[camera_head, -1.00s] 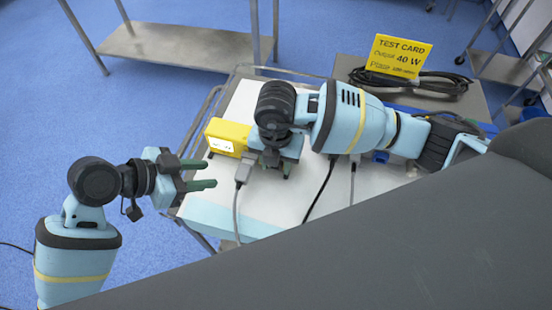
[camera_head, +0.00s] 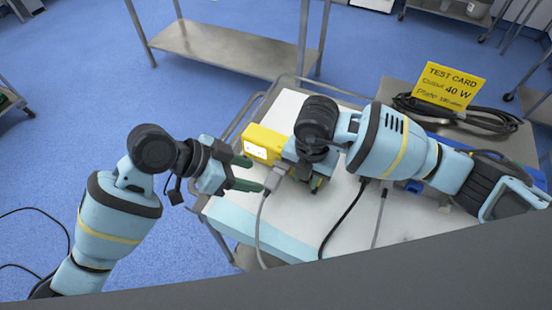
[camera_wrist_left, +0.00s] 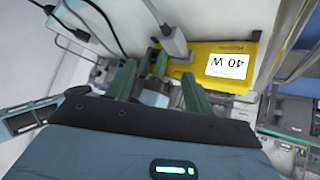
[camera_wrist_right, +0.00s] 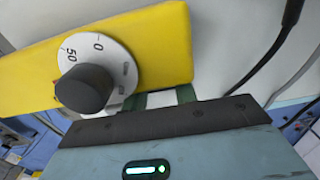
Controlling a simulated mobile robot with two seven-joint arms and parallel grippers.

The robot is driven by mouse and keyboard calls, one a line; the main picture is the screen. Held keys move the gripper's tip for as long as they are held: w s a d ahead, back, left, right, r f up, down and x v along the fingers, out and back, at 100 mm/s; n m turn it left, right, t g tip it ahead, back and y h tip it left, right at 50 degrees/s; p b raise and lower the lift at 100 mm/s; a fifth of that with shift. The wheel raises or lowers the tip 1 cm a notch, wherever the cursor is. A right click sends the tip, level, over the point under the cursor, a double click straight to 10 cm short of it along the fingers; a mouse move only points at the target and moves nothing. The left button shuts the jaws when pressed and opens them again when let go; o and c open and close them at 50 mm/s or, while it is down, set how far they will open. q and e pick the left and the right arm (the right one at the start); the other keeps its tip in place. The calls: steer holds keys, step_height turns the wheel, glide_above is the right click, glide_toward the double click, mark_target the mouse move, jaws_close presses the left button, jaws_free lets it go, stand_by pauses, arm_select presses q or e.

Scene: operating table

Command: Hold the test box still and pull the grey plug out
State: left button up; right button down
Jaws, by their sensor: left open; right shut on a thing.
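The yellow test box (camera_head: 262,143) lies on the white-covered cart top (camera_head: 300,220). A label reading 40 W shows on it in the left wrist view (camera_wrist_left: 225,65). In the right wrist view the box (camera_wrist_right: 165,40) carries a black knob (camera_wrist_right: 84,88) on a white dial. The grey plug (camera_head: 275,177) sits at the box's near side, its grey cord running down; it also shows in the left wrist view (camera_wrist_left: 175,40). My right gripper (camera_wrist_right: 163,98) is shut on the box, its fingertips partly hidden. My left gripper (camera_head: 252,173) is open and empty, its fingers close to the plug.
A black cord (camera_head: 345,220) crosses the cart top. A steel bench (camera_head: 235,50) stands behind.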

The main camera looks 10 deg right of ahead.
mark_target(267, 192)
arm_select(q)
steer(key=d+r+n+y, duration=0.4)
steer(key=n+y, duration=0.3)
steer(key=y, duration=0.2)
steer(key=shift+s+r+n, duration=0.2)
steer(key=shift+r+n, duration=0.1)
steer(key=shift+r, duration=0.25)
step_height(267, 192, down, 12)
steer(key=shift+d, duration=0.1)
stand_by(0.3)
jaws_close()
stand_by(0.4)
steer(key=shift+r+g+y, duration=0.3)
steer(key=shift+g+y, duration=0.1)
